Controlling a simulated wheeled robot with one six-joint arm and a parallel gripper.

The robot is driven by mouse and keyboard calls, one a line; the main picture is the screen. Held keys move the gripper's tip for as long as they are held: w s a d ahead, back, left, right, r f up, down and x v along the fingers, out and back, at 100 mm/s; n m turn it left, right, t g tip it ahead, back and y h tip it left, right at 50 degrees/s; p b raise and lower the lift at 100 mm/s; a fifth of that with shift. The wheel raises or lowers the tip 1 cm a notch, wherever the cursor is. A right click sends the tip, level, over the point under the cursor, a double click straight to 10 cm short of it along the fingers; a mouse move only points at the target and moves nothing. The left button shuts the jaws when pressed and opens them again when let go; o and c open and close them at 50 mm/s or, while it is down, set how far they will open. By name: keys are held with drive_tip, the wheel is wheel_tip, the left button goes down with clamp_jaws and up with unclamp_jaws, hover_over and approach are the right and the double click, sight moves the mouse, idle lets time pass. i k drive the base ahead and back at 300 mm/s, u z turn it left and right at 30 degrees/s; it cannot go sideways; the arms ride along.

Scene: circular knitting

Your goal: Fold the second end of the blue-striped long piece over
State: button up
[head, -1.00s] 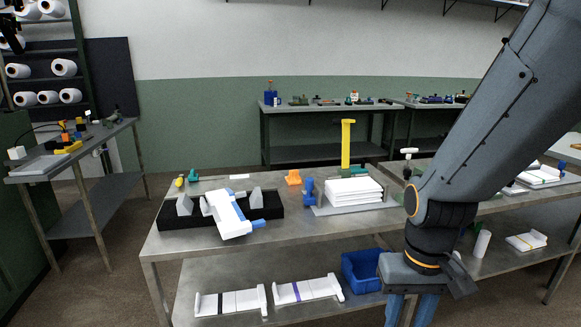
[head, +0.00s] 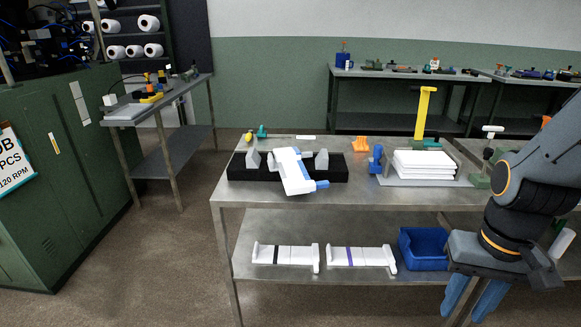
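A white long piece with a blue-violet stripe (head: 350,257) lies on the lower shelf of the bench, left of a blue bin. Both of its ends show as raised edges; I cannot tell whether either is folded. A similar white piece with a black stripe (head: 284,256) lies to its left. My gripper (head: 470,303) points downward in front of the bench, right of the striped pieces and apart from them. Its two blue fingers are spread, and nothing shows between them. The fingertips are near the bottom edge of the picture.
The blue bin (head: 423,249) stands on the lower shelf. On the bench top (head: 240,194) are a black holder (head: 335,174) with a white, blue-handled tool (head: 293,170), and a white stack (head: 424,164). A green cabinet (head: 65,170) stands left; the floor between is clear.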

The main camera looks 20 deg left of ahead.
sight(300, 184)
drive_tip(key=k, duration=1.3)
drive_tip(key=u, duration=0.7)
drive_tip(key=i, duration=0.95)
drive_tip(key=z, duration=0.25)
